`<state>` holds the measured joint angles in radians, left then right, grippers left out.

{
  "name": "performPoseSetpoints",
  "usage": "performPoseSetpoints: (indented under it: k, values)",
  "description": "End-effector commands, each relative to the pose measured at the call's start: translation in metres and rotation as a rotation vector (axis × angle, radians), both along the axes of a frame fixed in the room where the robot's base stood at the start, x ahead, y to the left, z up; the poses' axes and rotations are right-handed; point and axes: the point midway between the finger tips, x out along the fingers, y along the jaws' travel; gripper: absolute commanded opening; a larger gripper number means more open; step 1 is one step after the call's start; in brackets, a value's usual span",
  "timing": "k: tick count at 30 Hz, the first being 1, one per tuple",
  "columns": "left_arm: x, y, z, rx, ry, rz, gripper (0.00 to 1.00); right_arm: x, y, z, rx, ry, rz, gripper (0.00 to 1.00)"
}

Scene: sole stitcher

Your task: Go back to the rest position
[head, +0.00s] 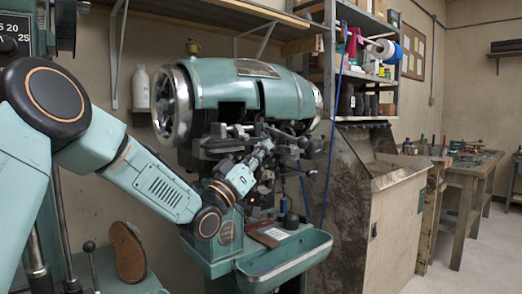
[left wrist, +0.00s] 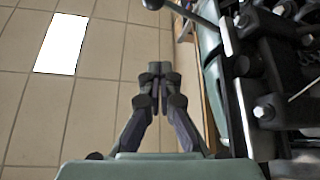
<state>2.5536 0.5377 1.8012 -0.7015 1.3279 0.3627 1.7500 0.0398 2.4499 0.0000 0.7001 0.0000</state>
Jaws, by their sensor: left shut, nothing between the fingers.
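My left gripper (head: 265,152) is raised in front of the teal stitching machine (head: 225,84), its fingers tilted up and to the right. In the left wrist view the left gripper (left wrist: 156,78) has its fingertips together with nothing between them. The dark metal parts of the machine (left wrist: 268,108) fill the right side of that view, close beside the gripper. I cannot tell whether they touch. My right gripper is in neither view.
A teal tray (head: 285,262) juts out below the machine's head. A brown shoe sole (head: 128,252) stands at the lower left. A worn cabinet (head: 385,215) and a shelf (head: 365,22) are to the right, with a workbench (head: 465,172) beyond. Open floor lies at the far right.

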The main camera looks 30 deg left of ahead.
Motion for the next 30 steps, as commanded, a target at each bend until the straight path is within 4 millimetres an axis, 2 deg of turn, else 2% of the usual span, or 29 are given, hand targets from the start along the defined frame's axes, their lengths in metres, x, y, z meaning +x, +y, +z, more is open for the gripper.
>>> performPoseSetpoints:
  k: [17,19,20,23,24,26,27,30]
  values:
    - [-0.002,0.002,-0.001,0.007,0.0,0.004,0.0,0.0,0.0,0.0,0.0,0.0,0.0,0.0]
    - [0.002,0.004,-0.008,0.028,0.032,0.03,0.0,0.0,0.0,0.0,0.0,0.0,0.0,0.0]
    - [0.005,0.006,-0.017,0.034,0.068,0.049,0.0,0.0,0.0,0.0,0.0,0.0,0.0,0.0]
    - [0.007,-0.001,-0.07,0.042,0.255,0.101,0.0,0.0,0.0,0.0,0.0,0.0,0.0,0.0]
    - [0.007,-0.007,-0.096,0.052,0.333,0.111,0.0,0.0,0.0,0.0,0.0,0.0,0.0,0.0]
    - [0.003,-0.016,-0.135,0.069,0.444,0.119,0.0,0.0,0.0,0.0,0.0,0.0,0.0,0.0]
    - [-0.002,-0.022,-0.161,0.081,0.517,0.122,0.0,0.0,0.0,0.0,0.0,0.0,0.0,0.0]
    - [-0.019,-0.036,-0.223,0.113,0.687,0.124,0.0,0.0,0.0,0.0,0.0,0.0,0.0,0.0]
